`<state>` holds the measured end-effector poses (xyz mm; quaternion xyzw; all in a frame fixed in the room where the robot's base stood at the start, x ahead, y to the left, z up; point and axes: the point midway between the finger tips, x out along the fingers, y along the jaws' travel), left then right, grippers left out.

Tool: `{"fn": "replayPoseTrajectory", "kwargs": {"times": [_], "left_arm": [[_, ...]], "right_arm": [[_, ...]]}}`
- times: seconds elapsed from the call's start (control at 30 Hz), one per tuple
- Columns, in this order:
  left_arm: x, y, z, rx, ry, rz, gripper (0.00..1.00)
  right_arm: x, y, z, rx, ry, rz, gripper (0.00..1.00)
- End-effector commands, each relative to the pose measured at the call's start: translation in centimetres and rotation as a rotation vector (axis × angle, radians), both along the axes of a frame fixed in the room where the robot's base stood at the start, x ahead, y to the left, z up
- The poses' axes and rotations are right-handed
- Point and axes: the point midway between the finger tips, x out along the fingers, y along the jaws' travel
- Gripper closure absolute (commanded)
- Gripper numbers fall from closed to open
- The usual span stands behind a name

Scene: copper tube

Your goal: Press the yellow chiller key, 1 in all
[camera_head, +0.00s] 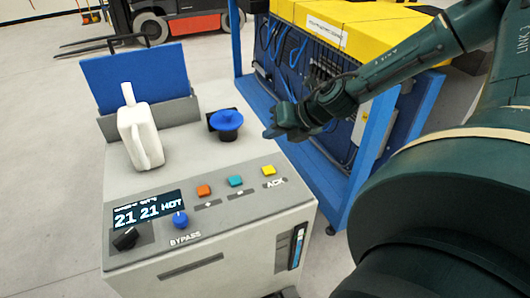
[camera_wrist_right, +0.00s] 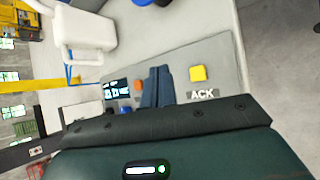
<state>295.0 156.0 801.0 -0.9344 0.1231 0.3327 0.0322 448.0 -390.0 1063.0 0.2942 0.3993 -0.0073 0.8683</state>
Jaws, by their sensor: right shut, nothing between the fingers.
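The yellow key (camera_head: 268,170) is a small square button on the sloped grey panel of the chiller (camera_head: 225,215), with the label ACK beside it. It also shows uncovered in the right wrist view (camera_wrist_right: 198,73). My right gripper (camera_head: 270,133) is shut and empty, behind the panel and apart from the yellow key in the head view. In the right wrist view its closed fingers (camera_wrist_right: 155,84) appear left of the yellow key and hide part of the key row. My left gripper is not in view.
An orange key (camera_head: 204,190) and a teal key (camera_head: 235,181) sit left of the yellow key. A blue knob (camera_head: 180,219), black knob (camera_head: 125,238) and lit display reading 21 21 HOT (camera_head: 148,209) are further left. A white jug-like object (camera_head: 139,135) and blue cap (camera_head: 227,120) stand behind.

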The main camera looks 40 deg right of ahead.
Motion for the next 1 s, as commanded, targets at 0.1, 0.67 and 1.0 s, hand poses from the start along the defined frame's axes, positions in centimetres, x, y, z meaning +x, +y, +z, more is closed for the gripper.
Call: {"fn": "replayPoseTrajectory", "kwargs": {"times": [0.1, 0.67, 1.0], "left_arm": [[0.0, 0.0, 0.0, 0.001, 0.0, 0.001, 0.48], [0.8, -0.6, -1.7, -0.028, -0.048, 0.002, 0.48], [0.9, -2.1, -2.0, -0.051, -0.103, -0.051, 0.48]], "right_arm": [[0.0, 0.0, 0.0, 0.001, 0.0, 0.0, 1.0], [0.0, 0.0, -5.0, 0.003, 0.0, -0.002, 1.0], [0.0, 0.0, -8.5, 0.002, -0.001, -0.002, 1.0]]}}
